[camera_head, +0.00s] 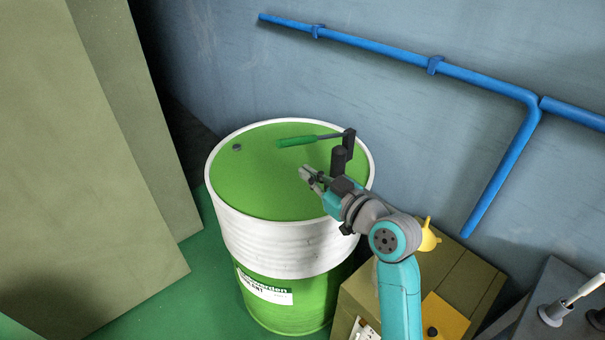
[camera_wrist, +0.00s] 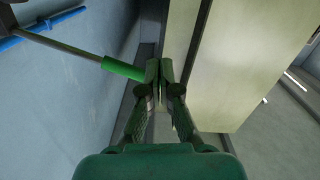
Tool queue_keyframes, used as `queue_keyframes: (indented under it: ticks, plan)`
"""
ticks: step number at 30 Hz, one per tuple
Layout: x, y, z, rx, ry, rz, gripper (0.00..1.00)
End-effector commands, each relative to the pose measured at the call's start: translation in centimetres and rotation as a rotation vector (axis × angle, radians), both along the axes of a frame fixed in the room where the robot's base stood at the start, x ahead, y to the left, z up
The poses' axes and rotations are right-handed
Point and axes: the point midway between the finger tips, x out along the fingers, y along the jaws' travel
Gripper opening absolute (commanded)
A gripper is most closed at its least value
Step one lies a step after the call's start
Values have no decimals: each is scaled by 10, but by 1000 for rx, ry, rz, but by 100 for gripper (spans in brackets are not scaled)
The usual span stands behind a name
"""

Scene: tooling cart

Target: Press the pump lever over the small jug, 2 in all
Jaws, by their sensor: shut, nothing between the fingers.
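The pump lever (camera_head: 300,140) has a green grip and a dark rod, and it sticks out to the left from a black pump post (camera_head: 340,160) on the drum lid. It looks about level. My gripper (camera_head: 307,177) is shut and empty over the lid, below the lever in the head view. In the wrist view the green grip (camera_wrist: 123,68) ends close beside the left finger of my gripper (camera_wrist: 160,68); I cannot tell whether they touch. A yellow vessel (camera_head: 429,238), perhaps the small jug, is partly hidden behind my arm.
The green drum (camera_head: 285,312) has a white upper band and a small dark cap on its lid. Blue pipes (camera_head: 400,58) run along the wall behind. Tall olive panels (camera_head: 80,150) stand at the left.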

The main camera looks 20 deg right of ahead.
Motion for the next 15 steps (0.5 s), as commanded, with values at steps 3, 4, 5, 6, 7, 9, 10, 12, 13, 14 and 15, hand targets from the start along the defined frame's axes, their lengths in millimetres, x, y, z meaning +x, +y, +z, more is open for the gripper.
queue_keyframes:
  ticks: [3,4,5,6,7,9,10,12,13,14,15]
  plan:
    - [-20,-9,1,1,0,-2,0]
    - [-25,-11,1,1,-1,-3,0]
    - [-29,-13,2,1,-1,-3,0]
    - [-35,-15,2,2,0,-2,0]
    - [-40,-16,3,1,-1,-2,0]
    - [-48,-20,3,1,-1,-2,0]
    - [-51,-21,3,2,-2,-2,0]
    - [-56,-22,4,0,-3,0,0]
    - [-57,-23,4,0,-3,0,0]
    - [-59,-24,4,0,-2,-1,0]
    - [-60,-24,4,0,-2,0,0]
